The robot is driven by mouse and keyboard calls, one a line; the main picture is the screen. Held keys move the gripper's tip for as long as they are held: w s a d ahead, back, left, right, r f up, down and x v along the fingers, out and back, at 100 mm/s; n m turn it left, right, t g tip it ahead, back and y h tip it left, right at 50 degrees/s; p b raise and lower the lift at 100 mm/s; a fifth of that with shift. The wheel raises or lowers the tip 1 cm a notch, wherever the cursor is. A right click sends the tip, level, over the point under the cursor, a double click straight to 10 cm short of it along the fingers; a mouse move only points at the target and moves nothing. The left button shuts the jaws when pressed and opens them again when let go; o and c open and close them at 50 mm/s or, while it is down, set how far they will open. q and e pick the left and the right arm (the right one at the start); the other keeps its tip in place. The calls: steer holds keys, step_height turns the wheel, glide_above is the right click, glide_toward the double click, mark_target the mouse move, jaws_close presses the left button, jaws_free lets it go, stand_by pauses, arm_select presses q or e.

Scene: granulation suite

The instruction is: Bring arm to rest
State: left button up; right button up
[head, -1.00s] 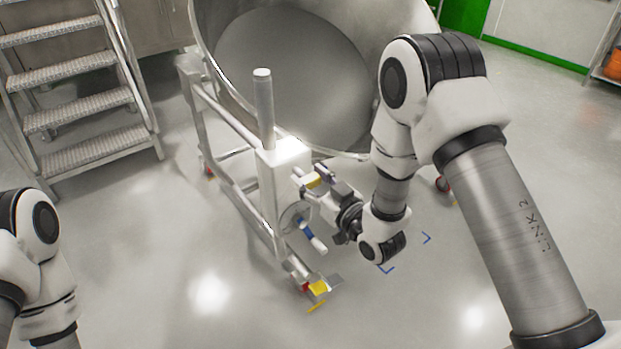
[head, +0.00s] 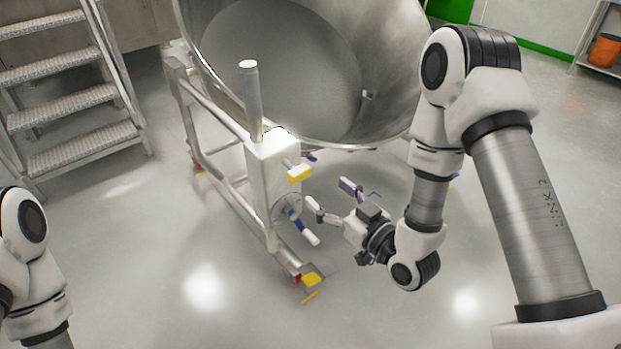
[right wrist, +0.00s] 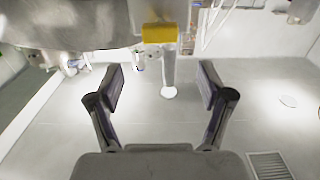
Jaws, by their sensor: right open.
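My right gripper (head: 331,196) is open and empty at the middle of the head view, just right of the handwheel (head: 284,208) on the white post. A gap shows between its fingers and the yellow block (head: 299,173) on the post. In the right wrist view both fingers of the right gripper (right wrist: 160,84) are spread wide with nothing between them; the yellow block (right wrist: 160,33) shows beyond them. My right arm (head: 430,170) is bent, with the forearm hanging down. Only part of my left arm (head: 30,260) shows at the left edge; its gripper is out of view.
A large steel vessel (head: 400,80) sits on a wheeled frame (head: 215,120) with a white post (head: 262,180). Metal steps (head: 75,110) stand at left. The floor in front is clear.

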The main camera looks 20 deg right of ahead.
steer(key=v, duration=0.2)
steer(key=shift+s+d, duration=0.1)
steer(key=shift+s, duration=0.15)
steer(key=s+f+g+h, duration=0.1)
steer(key=s+f+g, duration=0.35)
steer(key=f, duration=0.45)
steer(key=s+f+m+g+h, duration=0.1)
steer(key=s+f+g+h, duration=0.15)
steer(key=s+f, duration=0.4)
steer(key=s+f+g+h, duration=0.1)
steer(key=s+f+g, duration=0.35)
steer(key=f, duration=0.55)
steer(key=s+d+f+m+g+h, duration=0.2)
steer(key=s+d+f+m+g, duration=0.15)
steer(key=s+g, duration=0.4)
step_height(320, 180, up, 16)
steer(key=s+t+p, duration=0.1)
steer(key=t+p, duration=0.1)
steer(key=p, duration=1.3)
